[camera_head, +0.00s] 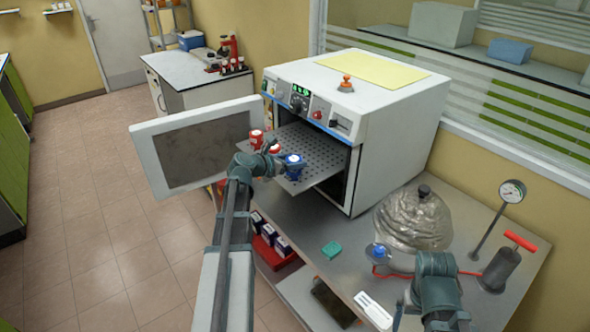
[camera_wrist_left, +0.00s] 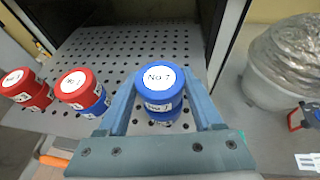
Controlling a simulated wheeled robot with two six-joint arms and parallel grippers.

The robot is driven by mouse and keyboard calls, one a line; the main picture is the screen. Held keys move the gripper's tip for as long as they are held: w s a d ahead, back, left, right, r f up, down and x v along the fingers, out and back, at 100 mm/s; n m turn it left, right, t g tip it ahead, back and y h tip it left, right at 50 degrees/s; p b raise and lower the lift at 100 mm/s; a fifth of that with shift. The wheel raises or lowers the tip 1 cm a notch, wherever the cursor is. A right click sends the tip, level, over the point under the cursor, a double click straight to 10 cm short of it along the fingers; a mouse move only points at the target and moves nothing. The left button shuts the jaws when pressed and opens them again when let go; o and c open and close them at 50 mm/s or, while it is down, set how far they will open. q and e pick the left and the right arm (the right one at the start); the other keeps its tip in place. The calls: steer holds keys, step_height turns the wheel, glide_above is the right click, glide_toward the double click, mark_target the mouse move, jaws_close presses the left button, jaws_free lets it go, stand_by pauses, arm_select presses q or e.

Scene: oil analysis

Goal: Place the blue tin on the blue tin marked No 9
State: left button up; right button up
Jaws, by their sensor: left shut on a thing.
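The blue tin with a white "No 7" lid label (camera_wrist_left: 159,78) is between the fingers of my left gripper (camera_wrist_left: 163,104), which is shut on it. More blue with a second label shows just below, seemingly another blue tin under it; its number is not readable. In the head view the blue tin (camera_head: 294,159) is at the front edge of the perforated oven shelf (camera_head: 318,149), with my left gripper (camera_head: 283,166) at it. My right gripper (camera_head: 440,318) is low at the right; its fingers are not clear.
Two stacks with red tins on top, a nearer one (camera_wrist_left: 75,84) and a left one (camera_wrist_left: 17,80), stand left of my left gripper. The oven door (camera_head: 205,145) hangs open. A foil-covered vessel (camera_head: 412,218), gauge (camera_head: 511,191) and pump (camera_head: 500,268) stand on the bench.

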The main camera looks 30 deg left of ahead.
arm_select(q)
steer(key=shift+s+f, duration=0.15)
steer(key=shift+f, duration=0.45)
steer(key=shift+r, duration=0.1)
arm_select(e)
steer(key=shift+f, duration=0.5)
steer(key=shift+s+f, duration=0.1)
arm_select(q)
steer(key=shift+f+b, duration=0.25)
steer(key=shift+b, duration=0.05)
steer(key=o, duration=1.4)
steer(key=shift+r, duration=0.1)
